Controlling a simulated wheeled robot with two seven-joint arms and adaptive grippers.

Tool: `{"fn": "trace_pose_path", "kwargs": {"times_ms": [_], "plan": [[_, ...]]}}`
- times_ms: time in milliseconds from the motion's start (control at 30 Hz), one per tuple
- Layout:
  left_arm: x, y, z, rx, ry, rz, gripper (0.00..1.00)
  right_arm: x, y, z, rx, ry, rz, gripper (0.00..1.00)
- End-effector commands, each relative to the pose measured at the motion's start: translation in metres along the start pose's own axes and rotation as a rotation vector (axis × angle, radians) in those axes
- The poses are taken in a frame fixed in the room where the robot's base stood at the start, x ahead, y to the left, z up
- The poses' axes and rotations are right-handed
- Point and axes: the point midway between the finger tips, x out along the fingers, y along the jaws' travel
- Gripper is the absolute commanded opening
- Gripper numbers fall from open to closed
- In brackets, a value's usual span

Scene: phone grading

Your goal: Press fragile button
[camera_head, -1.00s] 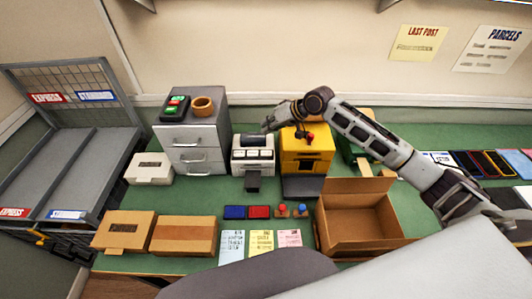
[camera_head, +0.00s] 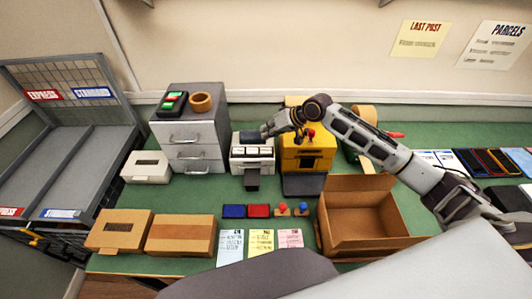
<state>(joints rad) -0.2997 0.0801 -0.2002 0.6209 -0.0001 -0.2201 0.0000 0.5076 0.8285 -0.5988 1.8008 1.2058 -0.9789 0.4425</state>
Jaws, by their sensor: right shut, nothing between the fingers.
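A white label machine (camera_head: 252,167) stands on the green table, in front and to the right of the grey drawer unit. It has a dark top and a row of pale buttons (camera_head: 252,152) on its front slope. Any writing on the buttons is too small to read, so I cannot tell which is the fragile one. My right gripper (camera_head: 266,132) is shut and empty, over the right part of the machine's top, just behind the button row. I cannot tell whether it touches the machine. My left gripper is not in view.
A yellow machine (camera_head: 304,157) with a red knob stands close to the right, under my right wrist. The grey drawer unit (camera_head: 187,135) is on the left. An open cardboard box (camera_head: 357,221), two stamps (camera_head: 283,209) and coloured cards (camera_head: 261,243) lie nearer me.

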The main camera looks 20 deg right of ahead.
Motion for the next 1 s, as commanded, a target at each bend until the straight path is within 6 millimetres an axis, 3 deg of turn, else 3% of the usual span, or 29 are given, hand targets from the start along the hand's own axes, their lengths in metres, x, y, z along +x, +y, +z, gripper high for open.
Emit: {"fn": "trace_pose_path", "kwargs": {"times_ms": [367, 700, 1000], "plan": [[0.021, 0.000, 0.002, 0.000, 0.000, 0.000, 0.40, 0.013, 0.010, 0.010, 0.000, 0.000, 0.000, 0.00], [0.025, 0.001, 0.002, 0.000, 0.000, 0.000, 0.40, 0.028, 0.021, 0.021, 0.000, -0.001, 0.000, 0.00], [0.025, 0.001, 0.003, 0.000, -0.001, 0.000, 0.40, 0.031, 0.022, 0.022, 0.000, 0.000, 0.001, 0.00]]}}
